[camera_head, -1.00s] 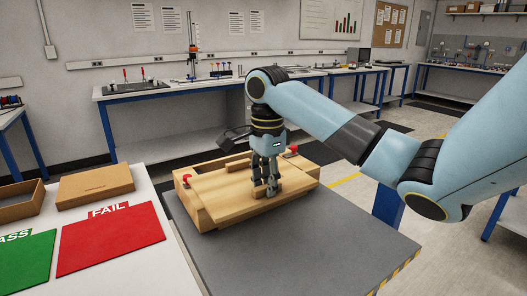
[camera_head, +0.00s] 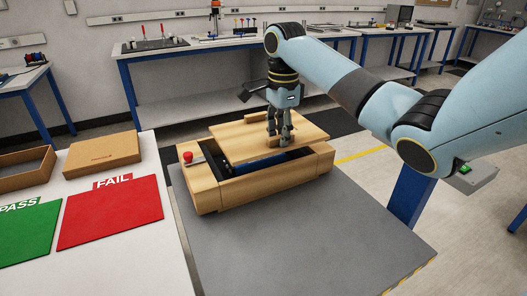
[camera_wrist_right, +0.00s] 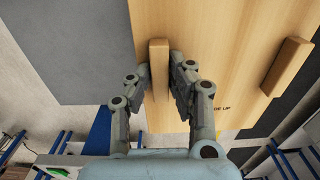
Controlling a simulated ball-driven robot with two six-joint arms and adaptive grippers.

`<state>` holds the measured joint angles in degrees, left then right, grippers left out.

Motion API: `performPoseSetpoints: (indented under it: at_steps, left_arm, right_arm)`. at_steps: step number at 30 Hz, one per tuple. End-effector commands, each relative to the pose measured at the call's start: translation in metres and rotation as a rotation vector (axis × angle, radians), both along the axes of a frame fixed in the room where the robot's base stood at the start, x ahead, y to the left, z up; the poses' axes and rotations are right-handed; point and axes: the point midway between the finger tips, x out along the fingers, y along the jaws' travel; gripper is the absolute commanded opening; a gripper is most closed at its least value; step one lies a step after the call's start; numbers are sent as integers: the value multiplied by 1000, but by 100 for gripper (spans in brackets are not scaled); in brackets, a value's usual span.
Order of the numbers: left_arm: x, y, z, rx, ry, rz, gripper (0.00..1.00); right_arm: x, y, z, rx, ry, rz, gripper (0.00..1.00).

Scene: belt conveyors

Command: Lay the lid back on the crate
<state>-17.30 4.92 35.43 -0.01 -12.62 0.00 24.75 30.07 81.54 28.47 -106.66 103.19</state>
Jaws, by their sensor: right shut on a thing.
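The crate (camera_head: 255,188) is a pale wooden box on the grey table top, with its front part open and something dark and blue inside. The lid (camera_head: 238,133) is a flat wooden board over the crate's back part, shifted towards the back. I cannot tell whether it touches the rim. My right gripper (camera_head: 278,142) is shut on a wooden bar on the lid. In the wrist view the right gripper (camera_wrist_right: 159,68) has a finger on each side of that bar (camera_wrist_right: 158,85); the lid (camera_wrist_right: 222,50) has a second bar and partly hidden lettering. My left gripper is not in view.
A red knob (camera_head: 188,157) stands at the crate's left end. The grey table top (camera_head: 300,235) is clear in front. To the left, a white table holds a red FAIL mat (camera_head: 112,212), a green PASS mat (camera_head: 25,232) and cardboard boxes (camera_head: 103,153).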

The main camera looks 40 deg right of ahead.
Motion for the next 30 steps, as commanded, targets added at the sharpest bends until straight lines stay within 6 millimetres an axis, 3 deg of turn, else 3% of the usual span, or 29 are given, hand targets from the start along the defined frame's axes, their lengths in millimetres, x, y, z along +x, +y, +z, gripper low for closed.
performPoseSetpoints:
  at_steps: [3, 9, 13, 21, 30]
  left_arm:
    - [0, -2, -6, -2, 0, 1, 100]
    - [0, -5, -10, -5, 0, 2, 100]
    - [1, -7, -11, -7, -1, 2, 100]
    - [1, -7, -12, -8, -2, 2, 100]
    - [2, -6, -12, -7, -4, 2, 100]
  right_arm:
    - [28, 2, -16, 4, -1, -1, 0]
    - [51, 1, -30, 0, -1, 0, 0]
    - [54, 1, -38, -2, 2, 2, 0]
    - [54, 1, -71, -2, 1, 1, 0]
    - [53, 1, -73, -2, 0, 1, 0]
